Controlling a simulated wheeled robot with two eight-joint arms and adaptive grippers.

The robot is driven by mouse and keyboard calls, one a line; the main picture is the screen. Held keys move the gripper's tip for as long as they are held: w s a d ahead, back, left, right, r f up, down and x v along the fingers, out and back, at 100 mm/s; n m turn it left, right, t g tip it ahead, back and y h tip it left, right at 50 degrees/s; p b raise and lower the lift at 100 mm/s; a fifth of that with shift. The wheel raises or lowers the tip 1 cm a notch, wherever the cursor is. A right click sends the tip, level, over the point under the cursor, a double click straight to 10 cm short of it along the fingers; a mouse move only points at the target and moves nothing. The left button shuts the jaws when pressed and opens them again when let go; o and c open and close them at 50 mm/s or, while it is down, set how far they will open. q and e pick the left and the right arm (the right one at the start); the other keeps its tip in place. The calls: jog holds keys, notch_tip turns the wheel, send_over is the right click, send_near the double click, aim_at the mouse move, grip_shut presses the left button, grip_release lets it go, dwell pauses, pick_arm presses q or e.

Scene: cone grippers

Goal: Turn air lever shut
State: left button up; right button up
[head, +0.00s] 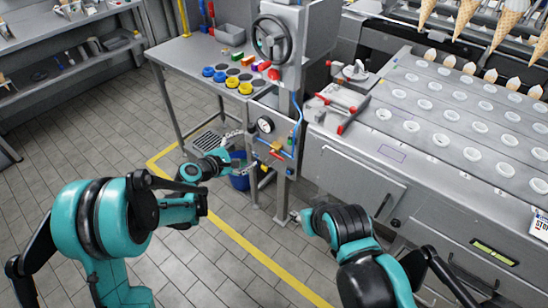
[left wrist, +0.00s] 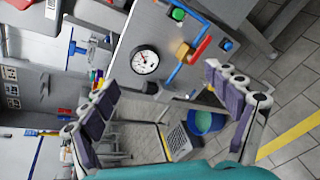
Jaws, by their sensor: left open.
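The air lever is a small red handle (head: 276,154) at a brass valve (head: 278,146) on blue piping, low on the front of the grey machine. In the left wrist view the red handle (left wrist: 202,49) lies slanted beside the brass valve body (left wrist: 183,52). My left gripper (head: 240,157) is open and empty, just left of the valve. In the left wrist view its two padded fingers (left wrist: 168,105) stand wide apart, with the lever beyond them and untouched. My right gripper (head: 295,215) shows only in small part, low beside the machine; its jaws are unclear.
A round gauge (head: 265,124) sits above the valve. A blue bucket (head: 240,182) stands on the floor behind my left gripper. A steel table (head: 180,52) with coloured cups is at the back, and a cone machine (head: 345,160) stands right. The floor at left is clear.

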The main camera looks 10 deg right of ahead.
pick_arm(q)
jog(key=w+d+f+n+h, duration=0.2)
jog(key=d+f+n, duration=0.15)
jog(key=f, duration=0.25)
jog(key=n+t+h, duration=0.2)
jog(key=n, duration=0.4)
send_near(276, 156)
jog(key=d, duration=0.1)
jog(key=b+x, duration=0.2)
jog(key=x, duration=0.5)
jog(key=shift+w+a, duration=0.1)
jog(key=shift+w, duration=0.1)
jog(key=shift+w+d+r, duration=0.15)
jog(key=shift+w+d, duration=0.15)
jog(key=shift+d, duration=0.05)
jog(key=c, duration=1.2)
